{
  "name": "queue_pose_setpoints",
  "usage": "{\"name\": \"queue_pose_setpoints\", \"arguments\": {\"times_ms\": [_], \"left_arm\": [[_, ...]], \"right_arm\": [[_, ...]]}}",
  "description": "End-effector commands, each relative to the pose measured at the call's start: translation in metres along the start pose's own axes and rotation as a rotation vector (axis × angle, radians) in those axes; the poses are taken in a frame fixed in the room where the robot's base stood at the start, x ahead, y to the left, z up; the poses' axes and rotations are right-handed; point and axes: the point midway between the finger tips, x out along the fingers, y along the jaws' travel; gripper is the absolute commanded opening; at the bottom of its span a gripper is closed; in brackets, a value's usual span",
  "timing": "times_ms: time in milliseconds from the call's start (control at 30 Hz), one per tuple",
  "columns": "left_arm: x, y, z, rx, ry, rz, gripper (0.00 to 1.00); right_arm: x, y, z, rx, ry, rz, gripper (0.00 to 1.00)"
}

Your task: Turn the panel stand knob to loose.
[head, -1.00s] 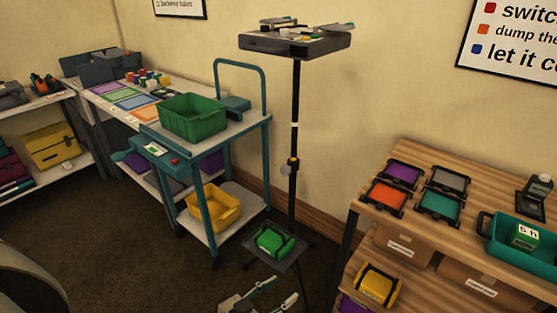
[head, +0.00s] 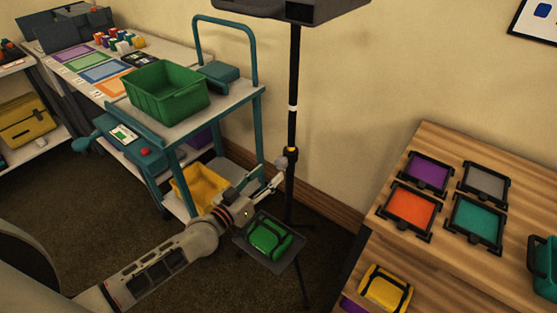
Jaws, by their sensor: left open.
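The panel stand is a thin black pole (head: 292,70) with a dark panel (head: 305,10) on top, cut off by the upper edge of the head view. Its grey round knob (head: 281,162) sits on the left side of the pole, just below a small yellow-orange collar. My left gripper (head: 268,182) reaches in from the lower left. It is open and empty, its fingertips just below and left of the knob in the picture. I cannot tell whether they touch it. My right gripper is not in view.
A small tray (head: 295,265) low on the stand holds a green strapped case (head: 268,238). A teal cart (head: 257,115) with a green bin (head: 168,90) and a yellow bin (head: 190,180) stands left. A wooden bench (head: 440,150) with coloured frames stands right.

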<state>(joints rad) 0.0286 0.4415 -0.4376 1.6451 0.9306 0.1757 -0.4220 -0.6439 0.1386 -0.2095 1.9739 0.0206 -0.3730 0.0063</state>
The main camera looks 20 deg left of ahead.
Motion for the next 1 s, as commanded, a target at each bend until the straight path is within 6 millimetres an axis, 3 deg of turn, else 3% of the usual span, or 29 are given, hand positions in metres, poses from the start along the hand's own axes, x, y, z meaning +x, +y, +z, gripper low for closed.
{"name": "queue_pose_setpoints", "arguments": {"times_ms": [167, 400, 767, 800, 933, 1000], "left_arm": [[0.029, 0.001, 0.001, 0.000, 0.001, 0.001, 0.45], [0.058, 0.000, 0.001, -0.001, -0.001, 0.000, 0.45], [0.065, 0.001, 0.000, 0.001, -0.001, 0.001, 0.45], [0.065, 0.001, 0.000, 0.001, -0.001, 0.001, 0.43], [0.065, 0.001, 0.000, 0.001, -0.001, 0.001, 0.09], [0.065, 0.001, 0.000, 0.001, -0.001, 0.001, 0.06]], "right_arm": [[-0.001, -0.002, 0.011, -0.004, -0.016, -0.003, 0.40], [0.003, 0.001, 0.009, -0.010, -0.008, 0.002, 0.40], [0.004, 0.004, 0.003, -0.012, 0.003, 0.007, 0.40], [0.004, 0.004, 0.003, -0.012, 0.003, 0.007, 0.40], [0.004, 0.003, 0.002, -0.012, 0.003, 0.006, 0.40], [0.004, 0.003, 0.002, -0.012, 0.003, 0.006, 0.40]]}}
